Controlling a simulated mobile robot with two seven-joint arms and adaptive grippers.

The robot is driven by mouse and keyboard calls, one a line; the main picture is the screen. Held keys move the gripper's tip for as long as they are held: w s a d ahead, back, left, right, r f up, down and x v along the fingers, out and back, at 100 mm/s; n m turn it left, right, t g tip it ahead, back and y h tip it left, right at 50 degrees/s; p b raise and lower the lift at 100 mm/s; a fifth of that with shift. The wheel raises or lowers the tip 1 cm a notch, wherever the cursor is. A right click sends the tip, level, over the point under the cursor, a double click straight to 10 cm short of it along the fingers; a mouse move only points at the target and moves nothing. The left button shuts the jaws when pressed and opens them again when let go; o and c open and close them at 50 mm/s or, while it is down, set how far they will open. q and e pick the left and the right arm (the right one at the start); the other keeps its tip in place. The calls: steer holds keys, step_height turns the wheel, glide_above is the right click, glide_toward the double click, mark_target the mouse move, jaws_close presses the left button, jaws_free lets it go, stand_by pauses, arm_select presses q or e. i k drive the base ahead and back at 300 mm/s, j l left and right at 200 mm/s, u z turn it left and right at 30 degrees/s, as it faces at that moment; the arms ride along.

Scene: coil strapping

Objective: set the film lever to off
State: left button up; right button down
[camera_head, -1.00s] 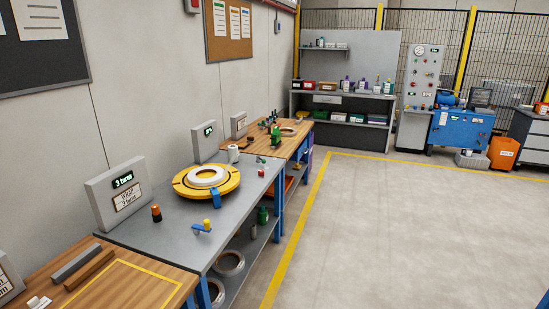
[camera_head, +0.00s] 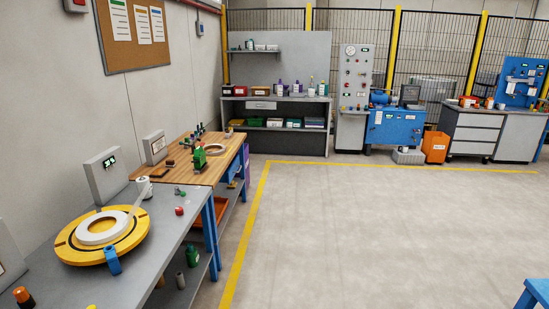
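No lever is clearly labelled as the film lever. A small lever-like part with green ends (camera_head: 180,192) lies on the grey bench (camera_head: 172,235), near its right edge; its setting is too small to read. A yellow tip (camera_head: 91,307) shows at the bottom edge, with the rest of it cut off. A yellow turntable (camera_head: 77,253) carries a white ring (camera_head: 101,229), and a white roll (camera_head: 144,186) stands behind it. Neither of my grippers is in view.
A red button (camera_head: 179,211) and an orange-and-black part (camera_head: 24,297) are on the grey bench. A wooden bench (camera_head: 185,165) with a green tool adjoins it. Open floor (camera_head: 370,225) lies right of the yellow line. A blue stand (camera_head: 535,294) shows at lower right.

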mark_target(177, 191)
steer(key=i, duration=1.6)
steer(key=i+l+u, duration=0.2)
steer(key=i, duration=0.3)
steer(key=i+u, duration=0.15)
steer(key=i, duration=0.3)
steer(key=i+l+u, duration=0.2)
steer(key=i, duration=0.3)
steer(key=i+l+u, duration=0.25)
steer(key=u, duration=0.25)
steer(key=i+l+u, duration=0.65)
steer(key=l+u, duration=0.3)
steer(key=i+l+u, duration=0.15)
steer(key=l+u, duration=0.35)
steer(key=j, duration=0.1)
